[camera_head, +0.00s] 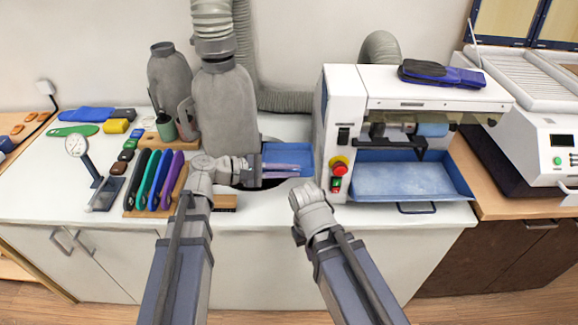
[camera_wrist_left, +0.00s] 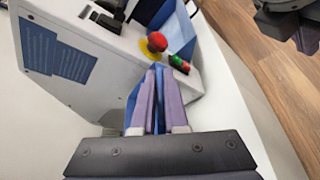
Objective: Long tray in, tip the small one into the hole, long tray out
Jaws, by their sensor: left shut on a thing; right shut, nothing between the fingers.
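My left gripper (camera_head: 290,171) is shut on the small blue tray (camera_head: 288,153), over the hole (camera_head: 248,188) in the bench top, left of the white machine. In the left wrist view, the purple fingers (camera_wrist_left: 158,78) pinch its blue wall (camera_wrist_left: 132,104); its inside is hidden there. The hole's dark edge shows, but the gripper and tray cover most of it. The long blue tray (camera_head: 405,178) sits in the machine under the wheel, its handle (camera_head: 416,208) facing front. My right gripper (camera_head: 304,193) is shut and empty near the bench's front edge; its fingers are barely visible.
The machine (camera_head: 341,115) has a red emergency button (camera_head: 338,167) close to the small tray. A grey vacuum canister (camera_head: 224,105) stands behind my left gripper. A rack of coloured insoles (camera_head: 155,180) and a dial gauge (camera_head: 77,147) are at left.

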